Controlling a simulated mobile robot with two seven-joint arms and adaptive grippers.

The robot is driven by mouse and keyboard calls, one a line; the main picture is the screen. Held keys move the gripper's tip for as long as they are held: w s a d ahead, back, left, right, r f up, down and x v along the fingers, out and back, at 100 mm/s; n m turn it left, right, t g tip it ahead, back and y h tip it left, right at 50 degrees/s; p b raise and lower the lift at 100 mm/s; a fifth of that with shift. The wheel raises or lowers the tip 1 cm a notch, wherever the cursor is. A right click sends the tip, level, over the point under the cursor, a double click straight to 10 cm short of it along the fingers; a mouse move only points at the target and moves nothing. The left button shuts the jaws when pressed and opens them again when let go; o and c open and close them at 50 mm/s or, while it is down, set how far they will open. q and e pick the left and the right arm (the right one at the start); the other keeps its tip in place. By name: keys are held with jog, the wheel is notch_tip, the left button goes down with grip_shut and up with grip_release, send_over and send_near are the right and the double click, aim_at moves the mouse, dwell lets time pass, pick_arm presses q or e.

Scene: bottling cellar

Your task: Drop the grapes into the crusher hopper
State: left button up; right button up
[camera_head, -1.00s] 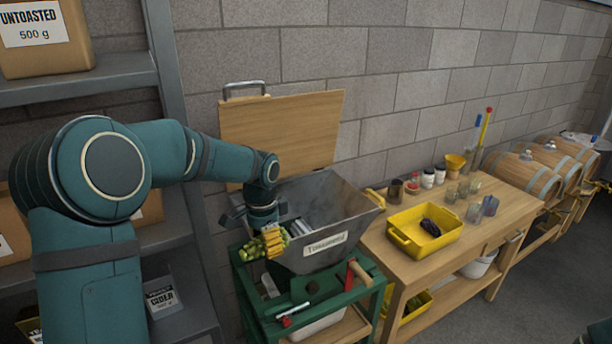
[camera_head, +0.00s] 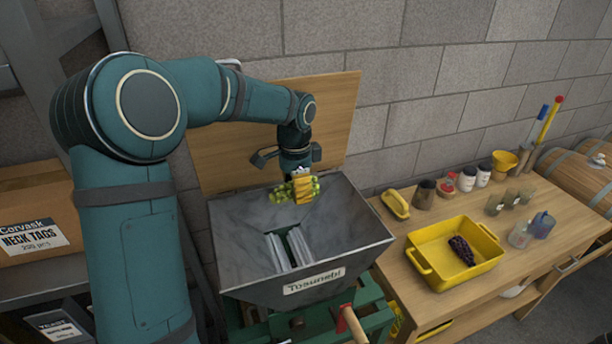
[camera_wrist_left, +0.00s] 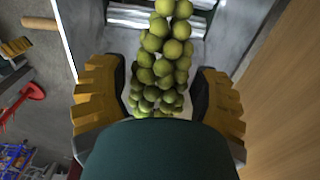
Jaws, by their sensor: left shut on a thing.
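My left gripper (camera_head: 304,189) is shut on a bunch of green grapes (camera_head: 280,194). It holds them above the back part of the grey metal crusher hopper (camera_head: 236,243), which bears a label reading "Tosunebi". In the left wrist view, the green grapes (camera_wrist_left: 160,60) hang between the yellow fingers (camera_wrist_left: 158,98), with the hopper's inner wall and metal rollers (camera_wrist_left: 150,18) beyond. A dark bunch of grapes (camera_head: 461,250) lies in a yellow tray (camera_head: 423,266) on the wooden table. My right gripper is not in view.
A wooden board (camera_head: 340,110) stands upright behind the hopper. The hopper rests on a green stand (camera_head: 372,292). The wooden table (camera_head: 400,300) at right holds jars (camera_head: 467,178), glasses (camera_head: 494,204) and a yellow scoop (camera_head: 396,204). Shelves with boxes (camera_head: 32,222) stand at left.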

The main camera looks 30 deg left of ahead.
pick_arm(q)
jog(key=shift+f, duration=0.4)
notch_tip(320, 180, down, 19)
jog(key=b, duration=0.9)
jog(key=shift+b, duration=0.3)
jog(key=shift+s, duration=0.1)
jog(key=o, duration=0.9)
jog(key=shift+r, duration=0.1)
